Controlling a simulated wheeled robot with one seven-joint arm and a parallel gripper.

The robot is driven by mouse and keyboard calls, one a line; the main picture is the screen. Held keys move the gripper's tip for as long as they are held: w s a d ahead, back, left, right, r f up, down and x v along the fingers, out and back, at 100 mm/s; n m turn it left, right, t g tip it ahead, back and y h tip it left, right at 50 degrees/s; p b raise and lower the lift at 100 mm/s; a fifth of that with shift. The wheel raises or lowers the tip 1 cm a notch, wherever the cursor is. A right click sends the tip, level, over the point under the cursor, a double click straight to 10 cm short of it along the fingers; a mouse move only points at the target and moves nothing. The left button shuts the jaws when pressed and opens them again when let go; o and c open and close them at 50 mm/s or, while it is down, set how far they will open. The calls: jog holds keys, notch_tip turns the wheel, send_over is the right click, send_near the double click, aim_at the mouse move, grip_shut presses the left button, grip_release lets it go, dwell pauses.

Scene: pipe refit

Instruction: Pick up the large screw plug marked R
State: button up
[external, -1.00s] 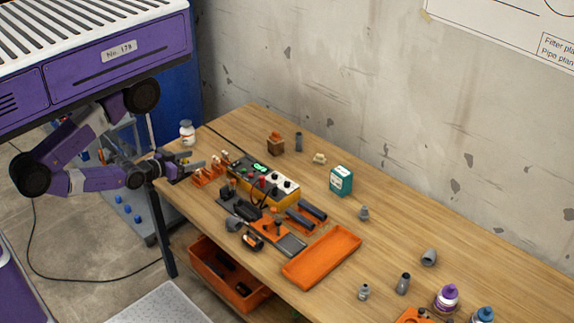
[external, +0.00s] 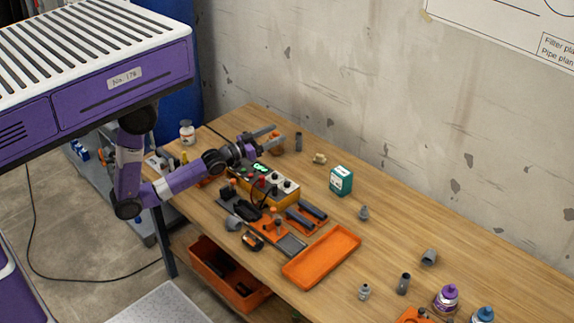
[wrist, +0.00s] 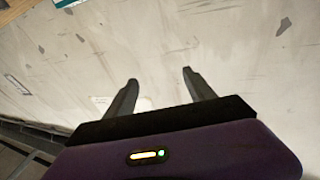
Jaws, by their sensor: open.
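No letter R is readable in either view, so I cannot tell which part is the large screw plug. Several small grey fittings stand on the wooden table: one grey fitting (external: 364,213) right of the teal box, a front grey fitting (external: 364,292), a dark-topped cylinder (external: 403,284) and a tilted grey piece (external: 429,257).
A yellow control box (external: 284,188) with dark tools beside it stands below my arm. Bare wood lies between the fittings.

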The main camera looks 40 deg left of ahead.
jog(key=w+d+n+g+y+b, duration=0.3)
jog(key=w+d+n+b, duration=0.2)
jog(key=w+d+n, duration=1.25)
jog(key=n+g+b, duration=0.1)
jog(key=n+g, duration=1.2)
jog(key=n, duration=0.1)
send_over(363, 207)
jog(key=s, duration=0.2)
jog(key=f, duration=1.2)
jog(key=shift+w+a+f, duration=0.1)
jog(key=shift+a+f, duration=0.3)
jog(key=x, duration=0.7)
jog(key=shift+w+a+b, duration=0.15)
jog(key=shift+w+b, duration=0.1)
jog(key=shift+b, duration=0.05)
